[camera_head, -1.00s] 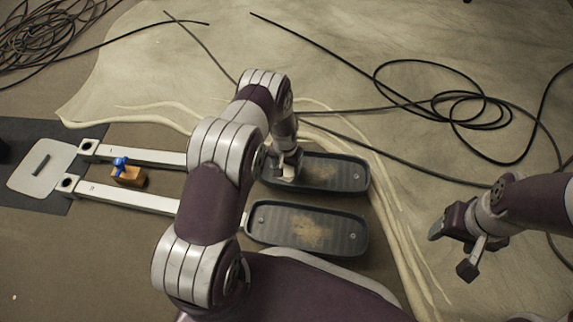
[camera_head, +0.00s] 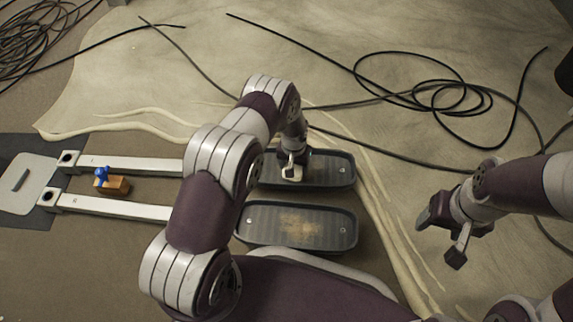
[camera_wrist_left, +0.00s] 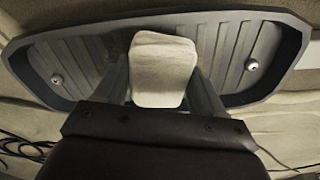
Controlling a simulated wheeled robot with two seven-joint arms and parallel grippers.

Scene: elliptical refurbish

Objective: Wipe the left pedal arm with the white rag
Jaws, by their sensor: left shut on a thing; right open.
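Two dark ribbed pedals lie side by side, a far pedal (camera_head: 335,170) and a near pedal (camera_head: 325,237). A pale far pedal arm (camera_head: 140,166) and near pedal arm (camera_head: 115,206) run left from them; my left arm hides where they meet the pedals. My left gripper (camera_head: 291,165) is shut on the white rag (camera_head: 291,174), low over the far pedal. In the left wrist view the rag (camera_wrist_left: 163,68) lies between the fingers against the ribbed pedal; I cannot tell whether it touches. My right gripper (camera_head: 440,236) is open and empty at the right, clear of the pedals.
A wooden block (camera_head: 117,186) with a blue-handled thing (camera_head: 102,174) sits between the pedal arms. A pale plate (camera_head: 25,183) lies on a dark mat at the far left. Black cable (camera_head: 440,95) loops over the back right. A brown patch (camera_head: 300,223) marks the near pedal.

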